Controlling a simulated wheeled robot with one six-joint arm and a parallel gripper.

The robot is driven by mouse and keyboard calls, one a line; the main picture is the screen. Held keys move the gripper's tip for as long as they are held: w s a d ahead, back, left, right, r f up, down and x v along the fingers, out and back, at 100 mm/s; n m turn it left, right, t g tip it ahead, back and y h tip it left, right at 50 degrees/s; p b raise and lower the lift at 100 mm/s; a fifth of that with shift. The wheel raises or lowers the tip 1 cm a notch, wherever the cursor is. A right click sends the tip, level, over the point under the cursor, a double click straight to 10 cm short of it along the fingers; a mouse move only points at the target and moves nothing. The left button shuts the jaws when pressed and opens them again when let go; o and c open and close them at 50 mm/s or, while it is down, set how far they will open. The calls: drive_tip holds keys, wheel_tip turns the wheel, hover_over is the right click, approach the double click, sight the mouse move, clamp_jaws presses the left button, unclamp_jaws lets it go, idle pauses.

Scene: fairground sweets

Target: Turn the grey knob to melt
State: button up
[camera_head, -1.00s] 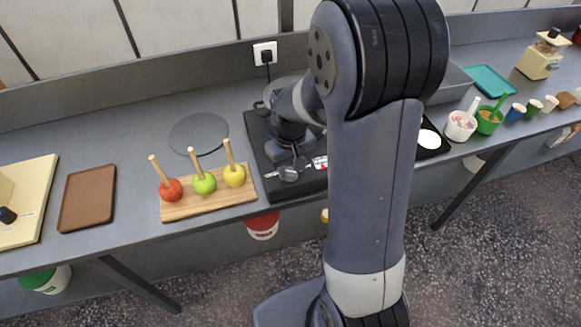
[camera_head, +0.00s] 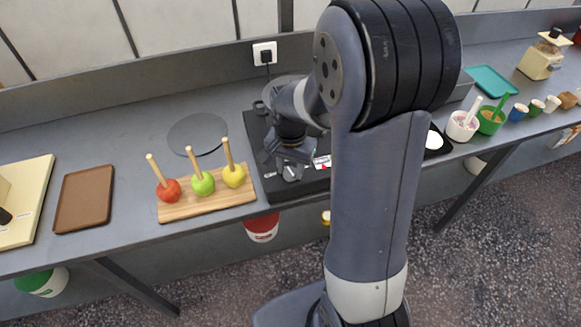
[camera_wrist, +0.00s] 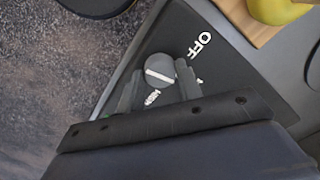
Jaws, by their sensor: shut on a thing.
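The grey round knob (camera_wrist: 160,72) with a white pointer line sits on the dark front panel (camera_wrist: 196,28) of the appliance. My gripper (camera_wrist: 160,80) is shut on the knob, with one finger on each side of it. The pointer line lies slantwise in the wrist view. The OFF label (camera_wrist: 202,42) is up and to the right of the knob. Another label below the knob is partly hidden by my fingers and I cannot read it surely. In the head view my gripper (camera_head: 291,172) is at the front left of the black appliance (camera_head: 260,150), and the knob is hard to make out.
A wooden board (camera_head: 205,205) with red, green and yellow apples on sticks stands just left of the appliance. A brown tray (camera_head: 84,198) and a grey disc (camera_head: 197,134) lie further left. Cups and tubs stand at the right. The counter's front edge is close to my gripper.

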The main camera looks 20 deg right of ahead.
sight(290, 171)
drive_tip(key=shift+m, duration=0.8)
drive_tip(key=o, duration=1)
drive_tip(key=shift+c, duration=0.2)
wheel_tip(290, 171, up, 11)
drive_tip(key=shift+f, duration=0.1)
